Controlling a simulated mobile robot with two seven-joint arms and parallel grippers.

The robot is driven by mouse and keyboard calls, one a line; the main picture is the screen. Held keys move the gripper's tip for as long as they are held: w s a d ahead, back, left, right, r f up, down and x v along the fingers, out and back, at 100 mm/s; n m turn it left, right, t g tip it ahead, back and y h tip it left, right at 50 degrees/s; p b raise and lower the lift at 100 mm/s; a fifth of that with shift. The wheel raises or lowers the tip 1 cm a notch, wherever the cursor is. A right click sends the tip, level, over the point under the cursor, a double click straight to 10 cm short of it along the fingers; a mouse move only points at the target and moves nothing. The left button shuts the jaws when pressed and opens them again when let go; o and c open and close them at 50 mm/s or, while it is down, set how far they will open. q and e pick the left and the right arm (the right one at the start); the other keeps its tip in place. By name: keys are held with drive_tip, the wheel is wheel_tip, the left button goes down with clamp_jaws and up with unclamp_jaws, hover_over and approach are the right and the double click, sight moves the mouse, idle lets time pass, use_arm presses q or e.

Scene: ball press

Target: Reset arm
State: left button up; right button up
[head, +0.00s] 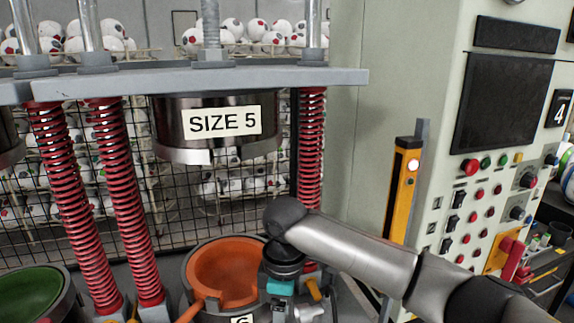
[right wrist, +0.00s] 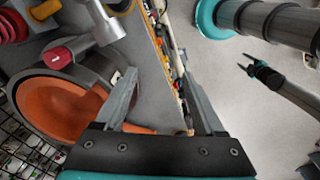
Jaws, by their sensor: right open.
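My right arm comes in from the right in the head view. Its gripper (right wrist: 160,80) is open, with the two fingers apart and nothing between them in the right wrist view. In the head view its wrist is just right of the orange bowl-shaped mould (head: 225,268), and its fingers cannot be made out. The orange mould also shows at the left of the right wrist view (right wrist: 55,108), beside the gripper.
The press's SIZE 5 upper die (head: 220,122) hangs above the orange mould, between red springs (head: 312,140). A green mould (head: 35,297) is at lower left. A control panel (head: 480,200) and a yellow post (head: 402,185) stand right. Pale floor is open in the wrist view.

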use_arm(q)
drive_tip(key=w, duration=0.6)
use_arm(e)
drive_tip(key=s+a+f+m+t+y, duration=0.1)
drive_tip(key=s+a+f+m+y, duration=0.3)
drive_tip(key=s+f, duration=0.45)
drive_tip(key=s+d+f+m+t+h, duration=0.1)
drive_tip(key=s+d+f+m+h, duration=0.1)
drive_tip(key=s+d+m, duration=0.6)
drive_tip(key=s+d+f+m+t+h, duration=0.15)
drive_tip(key=s+d, duration=0.35)
drive_tip(key=d, duration=0.8)
wheel_tip(320, 180, down, 33)
drive_tip(key=s+g+b, duration=0.1)
drive_tip(key=s+b, duration=0.2)
drive_tip(key=b, duration=0.7)
use_arm(q)
wheel_tip(320, 180, down, 19)
drive_tip(key=s+b, duration=0.3)
drive_tip(key=b, duration=0.6)
use_arm(e)
drive_tip(key=s+d+f, duration=0.1)
drive_tip(key=s+f, duration=0.6)
drive_tip(key=f, duration=0.4)
drive_tip(key=s+d+f+g, duration=0.1)
drive_tip(key=s+f, duration=0.6)
drive_tip(key=f, duration=0.3)
drive_tip(key=shift+s+d+f+h, duration=0.3)
drive_tip(key=shift+d+f+h, duration=0.1)
drive_tip(key=shift+h, duration=0.05)
